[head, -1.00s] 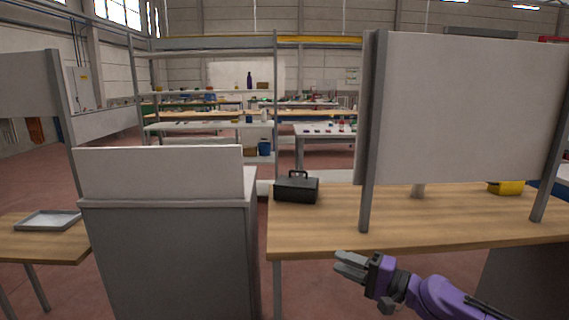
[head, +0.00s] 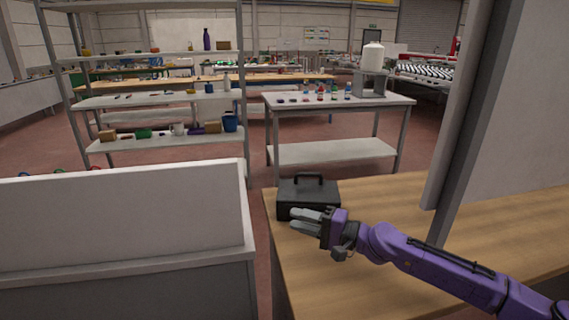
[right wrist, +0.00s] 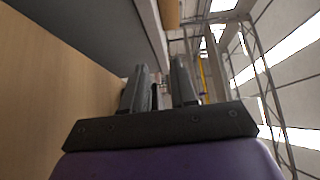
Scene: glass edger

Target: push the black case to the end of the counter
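The black case (head: 309,194) stands upright on the wooden counter (head: 400,197) at its left end, with its handle on top. My right gripper (head: 292,220) is over the counter, on the near side of the case, its fingers pointing left. Its fingers overlap the lower front of the case in the head view; I cannot tell whether they touch it. In the right wrist view the fingers (right wrist: 160,85) stand apart with nothing between them. I cannot make out the case there. My left gripper is out of view.
A white-topped grey cabinet (head: 120,225) stands left of the counter, with a narrow gap between. A grey post and panel (head: 510,120) rise from the counter on the right. Behind are a shelf rack (head: 160,98) and a white table (head: 335,103). The counter's near part is clear.

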